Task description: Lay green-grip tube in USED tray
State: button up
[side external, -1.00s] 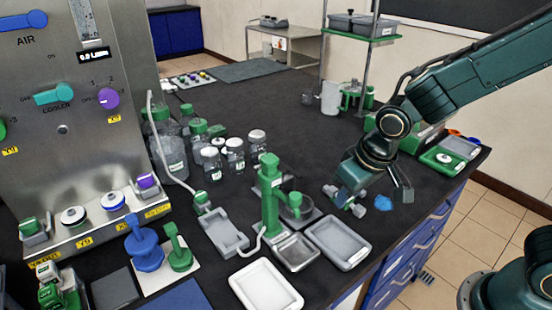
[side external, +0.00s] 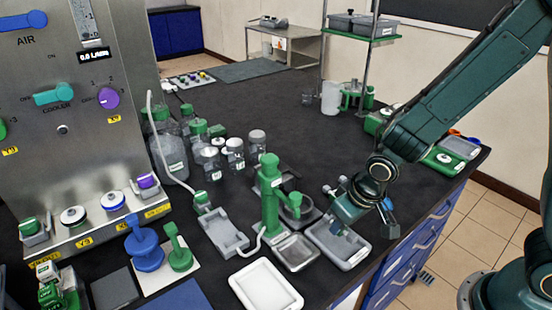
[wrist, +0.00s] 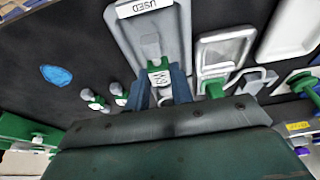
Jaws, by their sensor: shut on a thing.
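The USED tray (side external: 364,258) is a shallow grey tray at the right front of the bench, and its label shows in the wrist view (wrist: 178,14). My gripper (side external: 343,228) points down over this tray. In the wrist view my gripper (wrist: 160,84) is shut on a tube (wrist: 158,76) with a white label and a grey end.
A blue patch (wrist: 57,75) lies farther off. A green stand (side external: 270,205) with a metal basin (side external: 296,252) is left of the tray. A white tray (side external: 266,288) lies in front.

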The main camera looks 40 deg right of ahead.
aim_at(341, 233)
jog(key=shift+f, duration=1.65)
jog(key=shift+f, duration=0.1)
jog(key=o, duration=0.7)
jog(key=shift+v, duration=6.1)
